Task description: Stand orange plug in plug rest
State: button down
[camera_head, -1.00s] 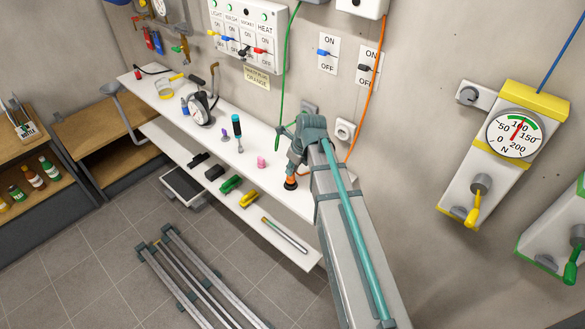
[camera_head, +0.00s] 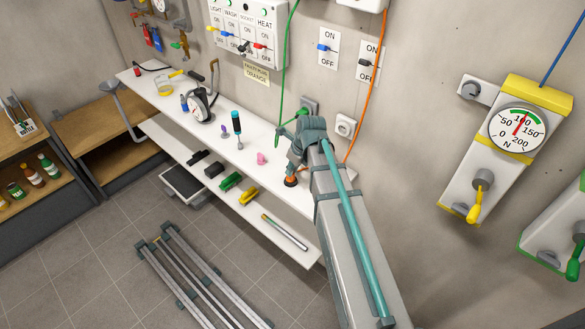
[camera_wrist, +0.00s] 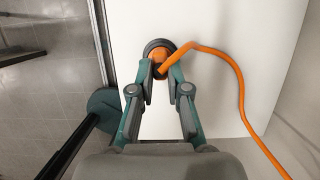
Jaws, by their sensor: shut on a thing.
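The orange plug (camera_wrist: 160,57) is between the fingertips of my gripper (camera_wrist: 160,70), which is shut on it. Its orange cord (camera_wrist: 232,68) bends away to the right across the white shelf. A dark round ring, which looks like the plug rest (camera_wrist: 151,44), shows around the plug's far end in the wrist view. The plug appears to be at or inside this ring; how deep it sits is hidden. In the head view the plug (camera_head: 291,181) is low over the near right part of the shelf, under my gripper (camera_head: 293,172).
Wall sockets (camera_head: 345,126) and the hanging orange cord (camera_head: 368,95) are close to my arm. A lower shelf (camera_head: 262,208) holds several items.

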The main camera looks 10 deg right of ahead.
jog(key=c, duration=1.1)
grip_release()
jog(key=shift+o, duration=0.2)
jog(key=v, duration=1.2)
jog(key=shift+d+f, duration=0.1)
